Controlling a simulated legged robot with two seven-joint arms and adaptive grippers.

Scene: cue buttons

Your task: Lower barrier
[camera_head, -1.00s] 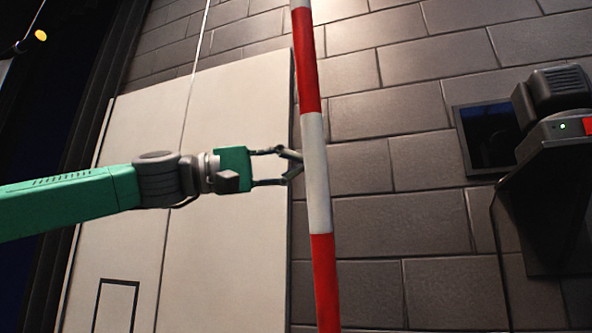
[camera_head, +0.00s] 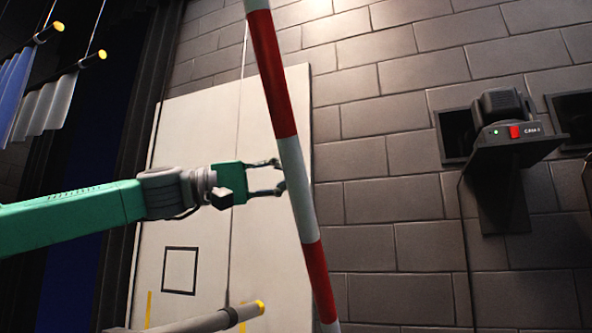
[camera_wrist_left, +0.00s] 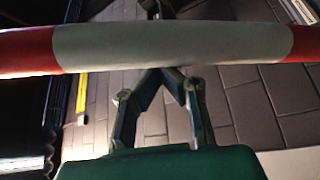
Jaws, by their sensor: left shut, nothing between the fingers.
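The barrier is a red and white striped pole (camera_head: 291,165) that runs steeply from top to bottom of the head view, its top leaning left. My left gripper (camera_head: 281,177) reaches in from the left at its white middle band. In the left wrist view the pole (camera_wrist_left: 170,45) lies across the picture in front of the fingers. The fingers come together behind it, and the tips (camera_wrist_left: 157,9) show past its far edge. The gripper is shut and empty; contact with the pole is unclear. My right gripper is not in view.
A camera-like device (camera_head: 505,125) with a red button (camera_head: 515,132) sits on a wall bracket at the right. A pale panel (camera_head: 190,130) stands behind my left arm. A yellow-tipped bar (camera_head: 259,307) is low, left of the pole. Dark curtains (camera_head: 95,150) hang at left.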

